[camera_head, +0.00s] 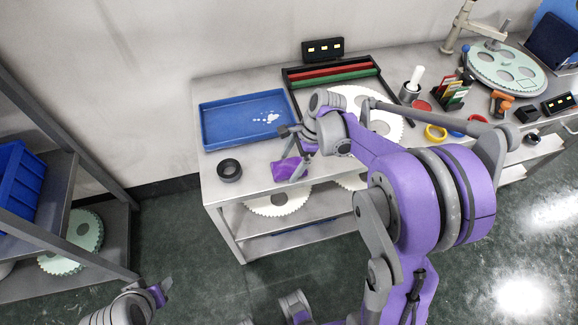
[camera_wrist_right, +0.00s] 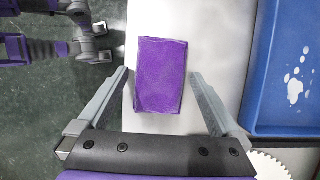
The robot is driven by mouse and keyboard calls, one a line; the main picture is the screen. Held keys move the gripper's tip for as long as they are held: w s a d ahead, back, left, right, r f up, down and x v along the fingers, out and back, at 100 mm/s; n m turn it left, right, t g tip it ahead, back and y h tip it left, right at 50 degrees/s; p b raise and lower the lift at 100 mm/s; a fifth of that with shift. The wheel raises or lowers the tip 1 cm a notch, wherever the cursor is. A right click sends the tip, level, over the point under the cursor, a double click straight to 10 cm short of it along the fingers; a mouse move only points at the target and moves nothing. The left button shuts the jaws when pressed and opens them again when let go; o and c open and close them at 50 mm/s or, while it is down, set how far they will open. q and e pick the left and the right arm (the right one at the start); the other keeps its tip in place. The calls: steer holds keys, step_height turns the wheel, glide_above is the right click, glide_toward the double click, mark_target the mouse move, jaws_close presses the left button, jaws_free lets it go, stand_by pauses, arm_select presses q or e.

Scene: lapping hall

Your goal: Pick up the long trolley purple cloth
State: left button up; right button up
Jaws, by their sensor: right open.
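The purple cloth (camera_head: 286,169) lies flat on the grey trolley top (camera_head: 262,160), near its front edge. In the right wrist view the cloth (camera_wrist_right: 161,75) is a folded rectangle lying ahead of and between the fingers. My right gripper (camera_wrist_right: 160,85) is open, with one finger on each side of the cloth and nothing held. In the head view my right gripper (camera_head: 292,150) is over the trolley beside the cloth, partly hidden by its own wrist. My left gripper (camera_head: 160,291) is at the bottom left, away from the trolley; its jaws are not clear.
A blue tray (camera_head: 205,125) stands behind the cloth, and a black ring (camera_head: 229,170) lies to its left. A large pale gear disc (camera_head: 385,125) lies to the right. A shelf rack (camera_head: 120,215) stands at the left, with open floor between it and the trolley.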

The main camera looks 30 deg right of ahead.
mark_target(291, 164)
steer(key=shift+f, duration=0.2)
steer(key=c, duration=1.3)
steer(key=shift+r, duration=0.35)
step_height(291, 164, up, 10)
steer(key=shift+f+p, duration=0.1)
steer(key=shift+p, duration=0.35)
